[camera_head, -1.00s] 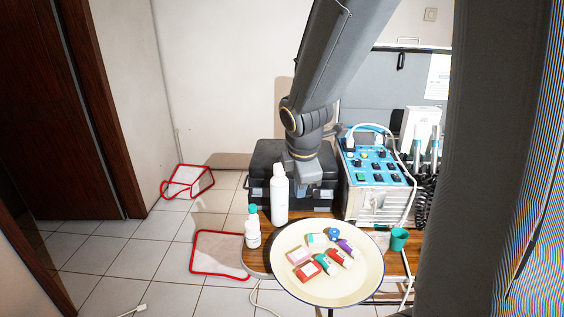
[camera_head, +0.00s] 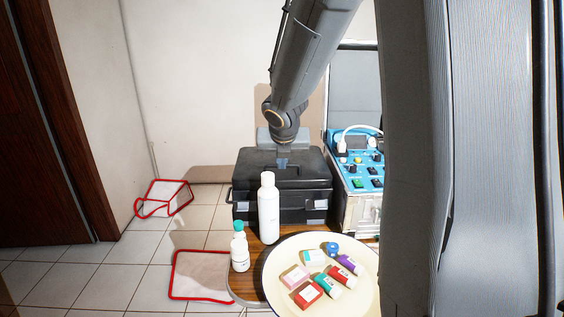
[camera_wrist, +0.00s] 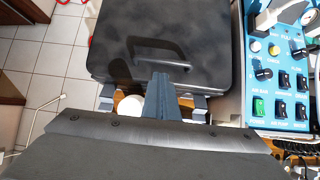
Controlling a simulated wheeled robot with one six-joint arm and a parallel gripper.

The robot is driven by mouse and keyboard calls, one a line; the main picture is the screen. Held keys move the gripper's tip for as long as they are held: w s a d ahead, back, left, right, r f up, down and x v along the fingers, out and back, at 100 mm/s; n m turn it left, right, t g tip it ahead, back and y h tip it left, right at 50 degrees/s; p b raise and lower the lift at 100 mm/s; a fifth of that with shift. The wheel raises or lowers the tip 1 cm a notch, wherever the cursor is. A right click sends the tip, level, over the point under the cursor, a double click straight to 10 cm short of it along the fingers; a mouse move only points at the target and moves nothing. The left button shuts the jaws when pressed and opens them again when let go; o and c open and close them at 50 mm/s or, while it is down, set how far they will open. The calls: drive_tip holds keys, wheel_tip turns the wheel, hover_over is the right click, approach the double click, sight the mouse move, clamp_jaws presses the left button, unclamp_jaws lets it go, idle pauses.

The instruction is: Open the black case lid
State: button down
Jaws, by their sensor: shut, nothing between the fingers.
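The black case (camera_head: 250,180) stands on the wooden table with its lid down. Its dark, glossy lid fills the upper middle of the wrist view (camera_wrist: 150,35), with a handle-shaped dark reflection on it. Silver latches (camera_head: 317,205) show on its front side. My gripper (camera_head: 282,162) is over the case's lid in the head view, fingers pointing down. In the wrist view my gripper (camera_wrist: 160,78) shows its fingers together and empty at the lid's near edge. I cannot tell whether the fingertips touch the lid.
A tall white bottle (camera_head: 268,215) and a smaller bottle with a green cap (camera_head: 239,252) stand before the case. A cream round tray (camera_head: 350,300) holds several small boxes. A blue-topped control unit (camera_head: 362,172) stands close on the case's right. Red-edged items lie on the floor left.

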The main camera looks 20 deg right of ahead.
sight(281, 175)
drive_tip(key=b+x, duration=0.1)
drive_tip(key=x, duration=0.4)
drive_tip(key=shift+b, duration=0.35)
drive_tip(key=shift+r, duration=0.15)
